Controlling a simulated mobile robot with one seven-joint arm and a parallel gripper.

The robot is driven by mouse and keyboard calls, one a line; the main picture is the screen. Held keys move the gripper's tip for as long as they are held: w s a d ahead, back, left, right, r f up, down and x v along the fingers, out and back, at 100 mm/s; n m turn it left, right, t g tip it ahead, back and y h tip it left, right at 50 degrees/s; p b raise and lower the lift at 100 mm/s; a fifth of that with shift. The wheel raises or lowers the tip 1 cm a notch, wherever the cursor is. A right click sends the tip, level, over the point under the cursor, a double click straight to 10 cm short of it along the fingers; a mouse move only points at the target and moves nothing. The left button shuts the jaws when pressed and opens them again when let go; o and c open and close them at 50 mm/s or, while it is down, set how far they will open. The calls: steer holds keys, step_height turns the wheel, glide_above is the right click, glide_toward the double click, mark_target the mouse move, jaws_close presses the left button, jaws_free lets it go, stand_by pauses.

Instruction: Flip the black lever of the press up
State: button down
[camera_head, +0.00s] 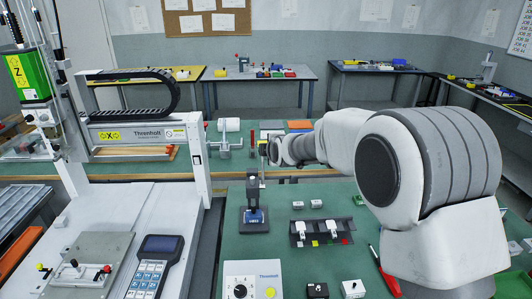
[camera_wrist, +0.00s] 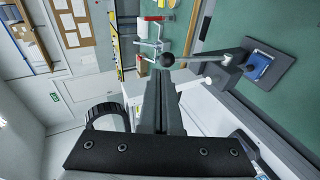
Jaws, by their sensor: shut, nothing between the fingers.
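The press (camera_head: 254,205) stands on the green table in the head view, a dark column on a base with a blue plate. In the wrist view the press (camera_wrist: 228,70) lies sideways at the right. My gripper (camera_head: 264,150) is above the press in the head view. In the wrist view my gripper (camera_wrist: 163,78) is shut and empty, its fingertips just beside the knob. I cannot tell whether they touch.
A white gantry (camera_head: 150,134) with a green Z unit stands left of the press. A dark rack (camera_head: 320,231) with white parts is at the right, and a white control box (camera_head: 252,280) is in front. Green table shows bare around the press base.

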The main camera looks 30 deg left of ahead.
steer(key=r+v, duration=0.1)
steer(key=v, duration=0.8)
steer(key=s+d+r+m+h+p, duration=0.15)
steer(key=d+m, duration=0.25)
steer(key=d, duration=0.4)
steer(key=s+d+r+m+h, duration=0.2)
steer(key=s+d+r+m, duration=0.1)
steer(key=d, duration=0.5)
steer(key=s+d+r+m+h+p, duration=0.1)
steer(key=s+d+r+m, duration=0.25)
steer(key=d, duration=0.55)
steer(key=s+d+f+m+g+h+p, duration=0.1)
steer(key=s+d+m+g, duration=0.1)
steer(key=s+d+m, duration=0.5)
steer(key=s+d+f+m+g+h+p, duration=0.1)
steer(key=s+d+m+g+h+p, duration=0.1)
steer(key=s+d+m, duration=0.5)
steer(key=s+d, duration=0.2)
steer(key=s, duration=0.4)
steer(key=shift+s+f, duration=0.15)
steer(key=shift+f, duration=0.2)
